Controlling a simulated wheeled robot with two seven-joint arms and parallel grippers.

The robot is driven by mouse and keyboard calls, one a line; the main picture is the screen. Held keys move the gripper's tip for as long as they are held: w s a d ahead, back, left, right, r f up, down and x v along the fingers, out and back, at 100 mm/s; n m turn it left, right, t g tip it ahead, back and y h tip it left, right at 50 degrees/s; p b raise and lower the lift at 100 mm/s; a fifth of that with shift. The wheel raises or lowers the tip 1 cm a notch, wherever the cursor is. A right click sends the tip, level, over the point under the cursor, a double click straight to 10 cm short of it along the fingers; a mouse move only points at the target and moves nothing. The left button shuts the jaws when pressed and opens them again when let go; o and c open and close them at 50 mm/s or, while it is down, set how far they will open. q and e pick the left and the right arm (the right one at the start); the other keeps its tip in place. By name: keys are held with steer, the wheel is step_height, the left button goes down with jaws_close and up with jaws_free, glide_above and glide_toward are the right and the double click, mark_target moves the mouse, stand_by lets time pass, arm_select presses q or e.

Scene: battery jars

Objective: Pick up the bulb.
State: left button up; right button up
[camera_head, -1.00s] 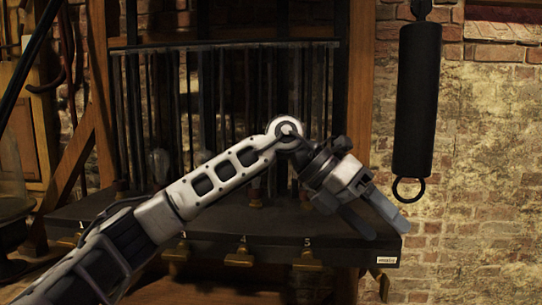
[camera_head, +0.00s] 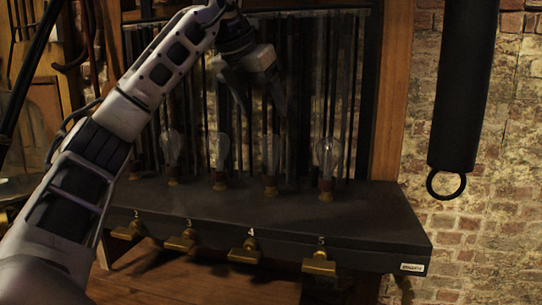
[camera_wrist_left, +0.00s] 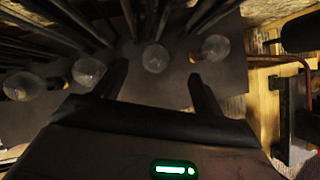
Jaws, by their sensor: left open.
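Several clear glass bulbs stand upright in sockets in a row on the dark bench. In the head view one is at the right end (camera_head: 327,155), one left of it is dim (camera_head: 271,155), and others stand further left (camera_head: 218,150) (camera_head: 171,148). My left gripper (camera_head: 260,103) is open and empty, pointing down above the dim bulb. In the left wrist view, one bulb (camera_wrist_left: 155,58) appears between the open fingers of the left gripper (camera_wrist_left: 158,82), with other bulbs on both sides (camera_wrist_left: 88,71) (camera_wrist_left: 213,48). My right gripper is not visible.
The dark bench (camera_head: 370,215) has brass knobs (camera_head: 245,252) and numbers along its front. Dark vertical rods and a wooden frame (camera_head: 394,90) stand behind the bulbs. A black cylinder with a ring (camera_head: 463,90) hangs at the right before a brick wall.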

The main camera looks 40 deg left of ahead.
mark_target(271, 156)
arm_select(q)
steer(key=x, duration=0.2)
steer(key=shift+w+f, duration=0.2)
steer(key=shift+f, duration=0.05)
steer(key=x, duration=0.2)
steer(key=p+x, duration=0.1)
steer(key=x, duration=0.1)
steer(key=shift+s+a+f, duration=0.15)
steer(key=shift+a+f, duration=0.05)
steer(key=shift+a, duration=0.1)
steer(key=shift+w+f, duration=0.25)
steer(key=shift+f, duration=0.15)
steer(key=c, duration=1.2)
